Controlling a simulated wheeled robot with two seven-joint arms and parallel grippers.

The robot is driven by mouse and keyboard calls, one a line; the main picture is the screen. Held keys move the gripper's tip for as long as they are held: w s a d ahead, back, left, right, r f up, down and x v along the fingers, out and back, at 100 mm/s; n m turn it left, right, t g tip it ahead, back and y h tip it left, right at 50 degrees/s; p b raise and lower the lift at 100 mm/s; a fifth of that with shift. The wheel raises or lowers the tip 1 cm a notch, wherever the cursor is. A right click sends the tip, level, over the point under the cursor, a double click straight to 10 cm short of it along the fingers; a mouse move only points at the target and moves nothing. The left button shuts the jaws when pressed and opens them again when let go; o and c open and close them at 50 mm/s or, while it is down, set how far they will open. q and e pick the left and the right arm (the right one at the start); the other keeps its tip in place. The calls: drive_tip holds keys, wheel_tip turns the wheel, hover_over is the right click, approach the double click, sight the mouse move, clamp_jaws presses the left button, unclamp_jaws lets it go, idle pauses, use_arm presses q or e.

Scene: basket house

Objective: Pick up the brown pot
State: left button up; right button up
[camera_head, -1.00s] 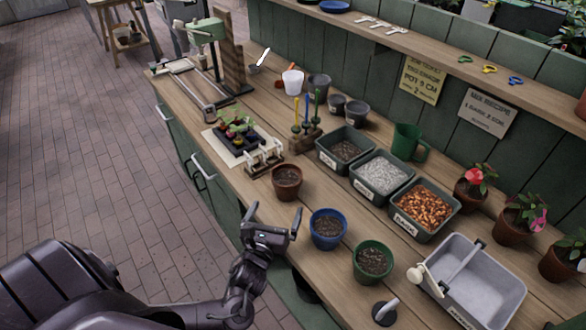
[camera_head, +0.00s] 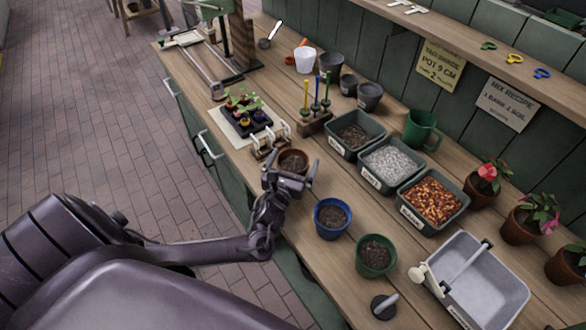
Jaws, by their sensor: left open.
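The brown pot (camera_head: 293,160), filled with dark soil, stands upright on the wooden bench. My left gripper (camera_head: 290,168) is at its near side, with its fingers spread apart and pointing at the pot. The gripper hides the pot's lower front, so I cannot tell whether a finger touches it. My right gripper is not in view.
A blue pot (camera_head: 332,218) and a green pot (camera_head: 375,256) of soil stand to the right. A seedling tray (camera_head: 244,118) and a white-clipped rack (camera_head: 271,140) are close behind on the left. Bins of soil, gravel (camera_head: 391,165) and bark (camera_head: 434,201) line the back.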

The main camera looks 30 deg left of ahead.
use_arm(q)
drive_tip(key=c, duration=1)
drive_tip(key=shift+o, duration=0.2)
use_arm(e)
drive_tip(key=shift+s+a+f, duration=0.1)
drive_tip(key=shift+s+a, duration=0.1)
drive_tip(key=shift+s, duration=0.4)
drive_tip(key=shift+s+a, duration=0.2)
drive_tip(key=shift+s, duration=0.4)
